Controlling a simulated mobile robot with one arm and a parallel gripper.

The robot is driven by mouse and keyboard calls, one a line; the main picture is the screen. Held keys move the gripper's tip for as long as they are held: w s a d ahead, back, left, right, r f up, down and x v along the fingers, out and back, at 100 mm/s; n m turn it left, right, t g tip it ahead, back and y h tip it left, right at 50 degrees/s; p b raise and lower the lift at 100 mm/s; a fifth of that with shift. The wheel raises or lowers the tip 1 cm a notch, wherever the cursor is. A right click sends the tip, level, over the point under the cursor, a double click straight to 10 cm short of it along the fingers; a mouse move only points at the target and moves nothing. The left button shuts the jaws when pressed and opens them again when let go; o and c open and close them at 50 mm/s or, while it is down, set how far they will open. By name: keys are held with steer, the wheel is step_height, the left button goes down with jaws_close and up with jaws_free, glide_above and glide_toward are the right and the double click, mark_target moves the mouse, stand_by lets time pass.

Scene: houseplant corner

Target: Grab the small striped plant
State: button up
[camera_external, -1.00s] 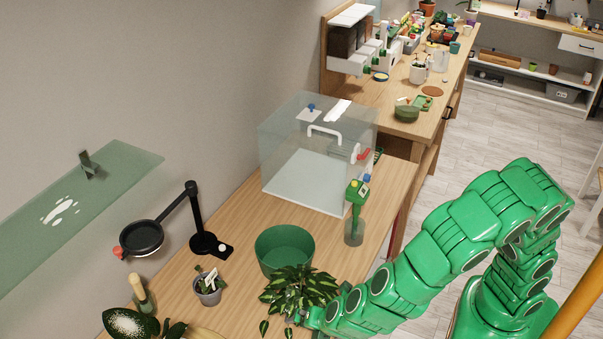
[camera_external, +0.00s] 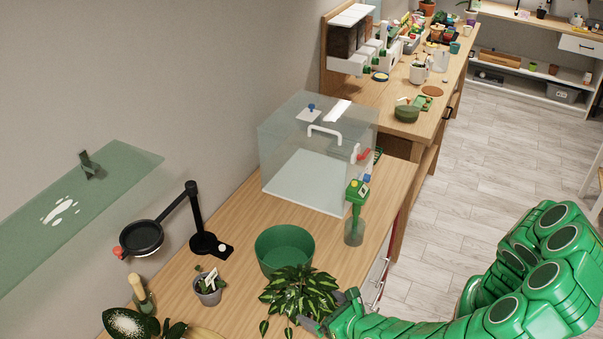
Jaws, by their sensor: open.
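A small plant with dark, pale-marked leaves (camera_external: 207,276) stands upright in a grey pot (camera_external: 209,294) on the wooden bench; its stripes are too small to make out surely. A larger variegated plant with green and cream leaves (camera_external: 298,292) stands to its right, near the bench's front edge. My gripper (camera_external: 321,320) is low at the right side of the larger plant, apart from the small pot. It is open and partly hidden by leaves and the bottom of the picture. Whether it touches the larger plant's leaves or pot cannot be told.
A green empty pot (camera_external: 284,248) stands behind the larger plant. A black magnifier lamp (camera_external: 203,240) is behind the small pot. A clear box (camera_external: 315,160) and a green-topped jar (camera_external: 354,228) stand farther back.

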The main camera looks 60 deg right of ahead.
mark_target(297, 298)
steer(key=shift+a+x, duration=0.2)
steer(key=shift+x, duration=3.5)
steer(key=shift+w, duration=0.1)
steer(key=shift+c, duration=0.2)
steer(key=shift+r, duration=0.1)
steer(key=c, duration=0.9)
